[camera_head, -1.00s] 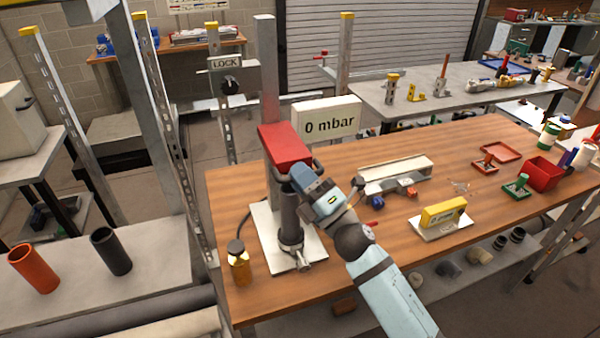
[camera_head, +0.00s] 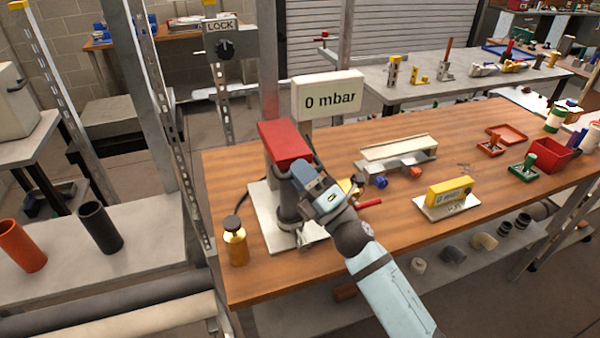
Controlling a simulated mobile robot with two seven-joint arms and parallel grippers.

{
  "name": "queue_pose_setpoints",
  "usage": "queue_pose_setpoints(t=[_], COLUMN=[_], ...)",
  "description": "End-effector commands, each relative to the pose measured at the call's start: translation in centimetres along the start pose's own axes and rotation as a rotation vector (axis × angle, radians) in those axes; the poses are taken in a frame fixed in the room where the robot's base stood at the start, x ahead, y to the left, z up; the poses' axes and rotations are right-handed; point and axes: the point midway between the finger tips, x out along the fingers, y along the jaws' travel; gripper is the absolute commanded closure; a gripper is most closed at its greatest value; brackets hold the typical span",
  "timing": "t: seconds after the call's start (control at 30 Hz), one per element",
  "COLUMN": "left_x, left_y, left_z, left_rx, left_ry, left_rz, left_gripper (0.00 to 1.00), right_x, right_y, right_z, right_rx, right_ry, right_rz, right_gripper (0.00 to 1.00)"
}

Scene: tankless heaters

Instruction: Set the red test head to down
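The red test head (camera_head: 285,142) is a red block on a rig with a dark cylinder (camera_head: 288,203) beneath it and a pale base plate (camera_head: 262,222) on the wooden table. It sits low, close above the cylinder. My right gripper (camera_head: 301,172) is at the front right side of the head, just below the red block. Its fingers are hidden behind its own blue-grey body, so I cannot tell whether it is shut on the head's handle. My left gripper is out of view.
A "0 mbar" sign (camera_head: 328,96) stands behind the rig. A gold bottle (camera_head: 235,243) stands left of the base plate. The table's front right is mostly clear.

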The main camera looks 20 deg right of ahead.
Motion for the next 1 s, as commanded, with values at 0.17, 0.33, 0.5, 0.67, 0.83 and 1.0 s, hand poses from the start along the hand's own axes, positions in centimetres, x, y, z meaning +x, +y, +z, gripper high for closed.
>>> queue_pose_setpoints(t=[0.17, 0.33, 0.5, 0.67, 0.83, 1.0], left_x=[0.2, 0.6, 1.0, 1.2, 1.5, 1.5], left_y=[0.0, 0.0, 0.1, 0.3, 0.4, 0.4], left_z=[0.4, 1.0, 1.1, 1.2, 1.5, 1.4], left_rx=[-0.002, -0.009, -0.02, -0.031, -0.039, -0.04], left_ry=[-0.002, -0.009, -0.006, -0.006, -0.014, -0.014], left_rz=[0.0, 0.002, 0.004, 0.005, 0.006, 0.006], left_gripper=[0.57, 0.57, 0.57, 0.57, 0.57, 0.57], right_x=[-1.4, -4.9, -8.9, -11.8, -13.5, -13.9], right_y=[-0.2, -0.3, -0.3, -0.2, -0.1, 0.0], right_z=[0.0, -0.1, -0.1, -0.1, 0.0, 0.0], right_rx=[0.0, 0.002, 0.001, 0.001, 0.0, 0.0], right_ry=[-0.001, -0.001, -0.001, -0.001, -0.001, 0.0], right_rz=[-0.003, -0.004, -0.004, -0.004, -0.001, 0.0], right_gripper=[0.75, 0.75, 0.75, 0.75, 0.75, 0.75])
